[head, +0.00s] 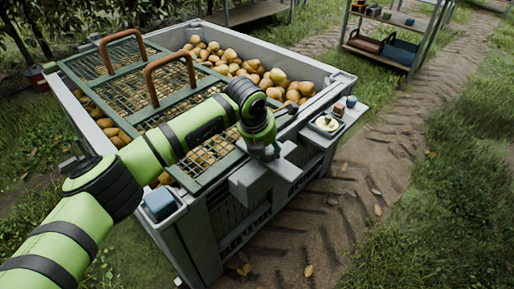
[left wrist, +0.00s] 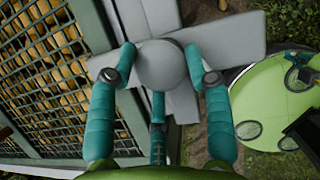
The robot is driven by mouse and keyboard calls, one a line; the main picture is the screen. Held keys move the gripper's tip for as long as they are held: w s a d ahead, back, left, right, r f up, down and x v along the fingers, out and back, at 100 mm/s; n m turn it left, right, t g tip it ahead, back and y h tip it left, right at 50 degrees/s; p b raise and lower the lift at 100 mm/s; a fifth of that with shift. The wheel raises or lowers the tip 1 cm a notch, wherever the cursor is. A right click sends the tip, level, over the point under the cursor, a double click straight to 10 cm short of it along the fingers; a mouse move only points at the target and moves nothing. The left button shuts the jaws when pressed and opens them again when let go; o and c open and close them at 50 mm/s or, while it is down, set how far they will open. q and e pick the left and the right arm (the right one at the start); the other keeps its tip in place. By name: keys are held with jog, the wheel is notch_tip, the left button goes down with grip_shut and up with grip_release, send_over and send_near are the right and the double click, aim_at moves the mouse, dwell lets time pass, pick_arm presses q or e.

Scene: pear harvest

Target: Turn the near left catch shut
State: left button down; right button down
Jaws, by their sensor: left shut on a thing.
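My left gripper (head: 263,150) is at the near rim of the grey crate (head: 183,238). In the left wrist view its teal fingers (left wrist: 163,66) are shut around a round grey knob (left wrist: 164,58). The knob sits on a flat grey bar, the catch (left wrist: 232,38), which lies across the crate's rim. The bar's left end reaches the edge of the green mesh lid (left wrist: 101,30). In the head view the grey catch (head: 263,184) shows below the gripper, and its knob is mostly hidden.
The lid (head: 84,63) has two brown handles (head: 171,77) and covers part of the crate. Pears (head: 250,68) lie uncovered at the far end. Racks stand behind.

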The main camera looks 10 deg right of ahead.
pick_arm(q)
jog(key=shift+s+d+r, duration=0.1)
jog(key=shift+d, duration=0.25)
jog(key=c, duration=0.6)
grip_release()
jog(key=shift+d, duration=0.1)
jog(key=shift+a, duration=0.2)
jog(key=shift+r, duration=0.15)
jog(key=v, duration=1.1)
jog(key=shift+a+r, duration=0.1)
jog(key=shift+r, duration=0.1)
